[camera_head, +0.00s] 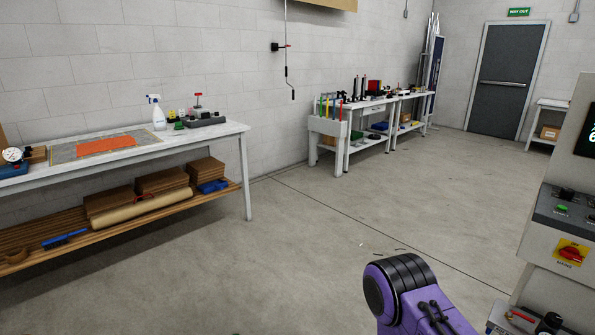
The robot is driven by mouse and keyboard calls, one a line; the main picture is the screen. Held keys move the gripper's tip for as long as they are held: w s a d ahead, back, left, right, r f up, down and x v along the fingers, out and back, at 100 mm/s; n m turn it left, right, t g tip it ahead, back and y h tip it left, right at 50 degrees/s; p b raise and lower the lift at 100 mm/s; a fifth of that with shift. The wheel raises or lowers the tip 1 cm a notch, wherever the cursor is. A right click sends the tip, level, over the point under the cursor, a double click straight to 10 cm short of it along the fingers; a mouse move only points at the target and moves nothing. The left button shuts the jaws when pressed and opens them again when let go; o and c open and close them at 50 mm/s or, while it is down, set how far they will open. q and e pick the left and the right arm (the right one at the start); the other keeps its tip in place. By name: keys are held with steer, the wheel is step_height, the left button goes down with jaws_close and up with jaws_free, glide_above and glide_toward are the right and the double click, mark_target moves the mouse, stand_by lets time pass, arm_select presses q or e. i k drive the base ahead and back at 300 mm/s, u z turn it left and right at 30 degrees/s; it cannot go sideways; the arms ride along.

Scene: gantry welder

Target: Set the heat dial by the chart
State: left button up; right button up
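A grey machine cabinet (550,217) is cut off by the right edge of the view. Part of a dark display (587,135) with green digits shows on it, too cropped to read. Below it is a dark control panel (565,210) with a green button (561,208). A red rotary switch on a yellow plate (571,252), marked MAINS, sits under that. I cannot make out a heat dial or a chart in this view. A purple and black link of my arm is at the bottom right. Neither of my grippers is in view.
A white workbench (190,145) stands at the left with a spray bottle (158,113), an orange sheet (106,145) and a round gauge (13,155). More benches (366,146) line the back wall near a grey door (506,80). The middle floor (310,235) is clear.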

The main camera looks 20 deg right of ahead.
mark_target(567, 192)
steer(key=z, duration=0.7)
steer(key=i, duration=0.85)
steer(key=z, duration=0.95)
